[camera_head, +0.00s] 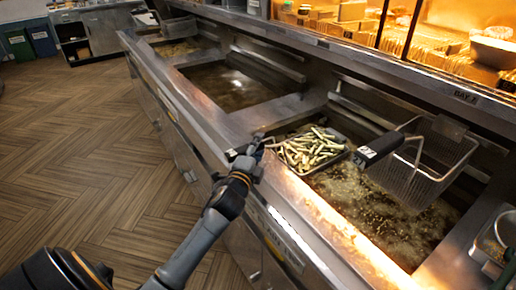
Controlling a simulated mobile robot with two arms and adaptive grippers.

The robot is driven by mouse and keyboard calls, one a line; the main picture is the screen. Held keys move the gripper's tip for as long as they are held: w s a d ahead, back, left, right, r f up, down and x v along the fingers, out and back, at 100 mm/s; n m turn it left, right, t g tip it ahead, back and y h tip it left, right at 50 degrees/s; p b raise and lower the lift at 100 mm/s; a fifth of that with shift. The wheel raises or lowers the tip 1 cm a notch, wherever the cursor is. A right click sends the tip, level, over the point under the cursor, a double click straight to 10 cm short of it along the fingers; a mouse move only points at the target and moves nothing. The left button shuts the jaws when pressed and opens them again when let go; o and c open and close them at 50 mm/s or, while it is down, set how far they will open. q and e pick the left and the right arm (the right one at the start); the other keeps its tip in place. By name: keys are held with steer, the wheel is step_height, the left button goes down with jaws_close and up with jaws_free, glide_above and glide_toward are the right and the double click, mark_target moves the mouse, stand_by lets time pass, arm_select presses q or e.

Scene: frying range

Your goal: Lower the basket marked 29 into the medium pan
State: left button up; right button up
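A wire basket of fries (308,152) sits over the left end of the nearest oil pan (380,205). My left gripper (264,143) is at its left end, where the handle appears to be. The fingers are small and dark, so I cannot tell whether they are closed on it. An empty wire basket (428,170) hangs at the right over the same pan. Its black handle carries white number tags (365,154). I cannot read a clear 29 anywhere. The middle pan (228,88) holds dark oil and has no basket in it. My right gripper is not seen.
A third oil pan (176,47) lies at the far end, with a dark basket or handle (150,20) above it. Metal dividers separate the pans. A heated shelf (440,50) with food runs behind. A metal container (495,240) stands at the right edge.

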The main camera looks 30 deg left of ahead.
arm_select(q)
steer(key=shift+f, duration=0.15)
steer(key=shift+s+d, duration=0.1)
steer(key=shift+s, duration=0.2)
steer(key=v, duration=1.1)
steer(key=shift+s, duration=0.25)
